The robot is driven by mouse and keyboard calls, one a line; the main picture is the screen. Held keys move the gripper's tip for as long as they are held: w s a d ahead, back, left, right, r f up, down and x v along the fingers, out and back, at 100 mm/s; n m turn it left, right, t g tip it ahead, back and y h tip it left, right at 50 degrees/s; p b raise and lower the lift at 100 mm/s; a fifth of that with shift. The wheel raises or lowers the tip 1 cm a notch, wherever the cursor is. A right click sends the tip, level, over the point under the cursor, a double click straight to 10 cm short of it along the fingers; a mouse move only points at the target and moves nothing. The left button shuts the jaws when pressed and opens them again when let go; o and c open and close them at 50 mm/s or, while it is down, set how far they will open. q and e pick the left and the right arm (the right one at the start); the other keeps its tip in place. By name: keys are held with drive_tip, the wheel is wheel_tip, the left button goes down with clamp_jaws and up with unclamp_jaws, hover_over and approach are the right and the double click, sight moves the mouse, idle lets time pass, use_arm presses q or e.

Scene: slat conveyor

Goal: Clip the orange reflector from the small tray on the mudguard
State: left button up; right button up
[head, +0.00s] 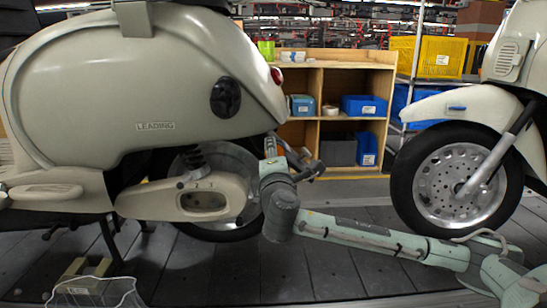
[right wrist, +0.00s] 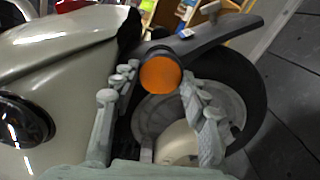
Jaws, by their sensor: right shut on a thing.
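The round orange reflector (right wrist: 160,74) sits between the fingertips of my right gripper (right wrist: 160,84) in the right wrist view. The gripper is shut on it. The dark mudguard (right wrist: 222,38) of the left scooter (head: 140,85) runs over the rear wheel, just behind the reflector in that view. I cannot tell whether they touch. A small wire tray (head: 97,281) is at the bottom left, partly cut off. My left gripper is not in view.
A second scooter's front wheel (head: 455,187) and pale mudguard (head: 468,106) stand at the right. A wooden shelf (head: 342,58) with blue bins is behind. The dark slat conveyor (head: 190,275) has bare floor between the scooters.

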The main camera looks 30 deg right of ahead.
drive_tip(key=shift+x, duration=1.05)
drive_tip(key=shift+w+d, duration=0.15)
drive_tip(key=shift+w, duration=0.1)
idle(0.4)
drive_tip(key=o, duration=1)
drive_tip(key=shift+s, duration=0.1)
drive_tip(key=v, duration=1.2)
drive_tip(key=shift+f, duration=0.1)
